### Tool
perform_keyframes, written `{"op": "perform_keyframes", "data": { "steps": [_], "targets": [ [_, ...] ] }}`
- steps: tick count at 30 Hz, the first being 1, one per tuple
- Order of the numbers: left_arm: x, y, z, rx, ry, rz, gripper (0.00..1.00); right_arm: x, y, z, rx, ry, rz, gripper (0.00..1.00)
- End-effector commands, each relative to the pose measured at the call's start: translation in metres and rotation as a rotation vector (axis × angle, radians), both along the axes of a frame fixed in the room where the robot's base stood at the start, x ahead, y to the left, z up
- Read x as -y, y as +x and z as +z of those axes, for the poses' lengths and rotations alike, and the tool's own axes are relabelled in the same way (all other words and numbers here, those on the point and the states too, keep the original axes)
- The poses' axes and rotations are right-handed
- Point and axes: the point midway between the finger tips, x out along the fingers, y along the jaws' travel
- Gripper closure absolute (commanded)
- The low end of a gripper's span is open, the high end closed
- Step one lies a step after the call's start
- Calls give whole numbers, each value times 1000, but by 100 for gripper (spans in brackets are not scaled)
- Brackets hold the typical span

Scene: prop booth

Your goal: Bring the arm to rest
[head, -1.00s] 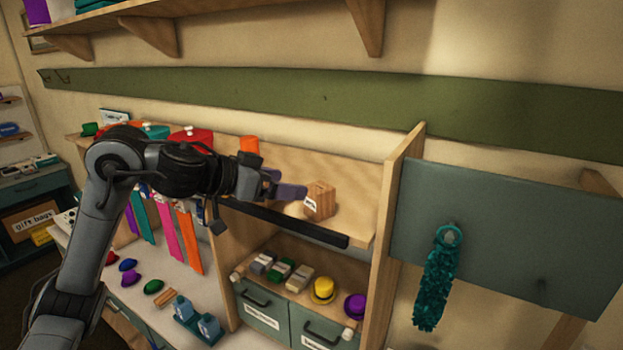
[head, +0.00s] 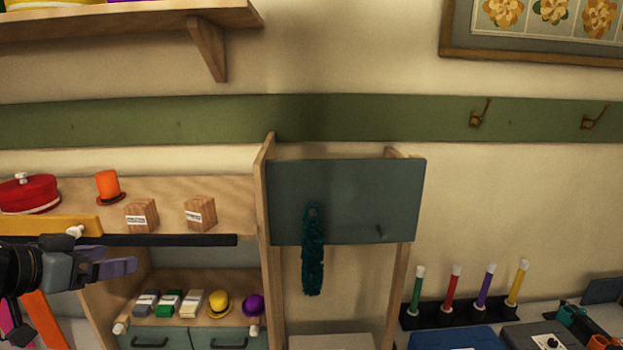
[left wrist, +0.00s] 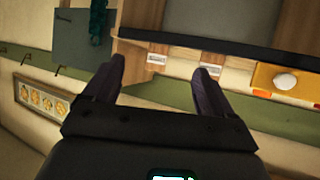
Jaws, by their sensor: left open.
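My left gripper (head: 122,267) is at the left edge of the head view, in front of the shelf unit and just below its black front rail (head: 190,240). Its purple-grey fingers point right. In the left wrist view the two fingers (left wrist: 160,78) stand well apart with nothing between them. Most of the left arm is outside the head view. My right gripper does not show in either view.
Two small labelled wooden boxes (head: 142,215), an orange hat (head: 108,187) and a red lidded item (head: 30,194) stand on the upper shelf. A teal garland (head: 312,250) hangs on a grey-green board (head: 368,200). Coloured sticks (head: 486,287) stand in a black rack at right.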

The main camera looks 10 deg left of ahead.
Motion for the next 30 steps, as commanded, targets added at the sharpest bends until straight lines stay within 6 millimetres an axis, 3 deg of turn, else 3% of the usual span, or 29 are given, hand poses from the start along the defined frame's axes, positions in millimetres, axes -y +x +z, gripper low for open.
{"op": "perform_keyframes", "data": {
  "steps": [8, 14, 18, 21, 24, 30],
  "targets": [
    [30, 8, -90, -164, -45, -58, 15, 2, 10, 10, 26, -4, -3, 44],
    [79, -4, -185, -325, -113, -140, 15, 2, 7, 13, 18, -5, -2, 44],
    [139, -31, -268, -438, -224, -197, 15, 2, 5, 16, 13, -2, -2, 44],
    [184, -58, -318, -482, -306, -216, 15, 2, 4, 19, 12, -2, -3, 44],
    [223, -87, -356, -492, -371, -213, 15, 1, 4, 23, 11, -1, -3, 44],
    [276, -146, -402, -470, -438, -111, 15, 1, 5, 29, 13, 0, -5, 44]
  ]
}}
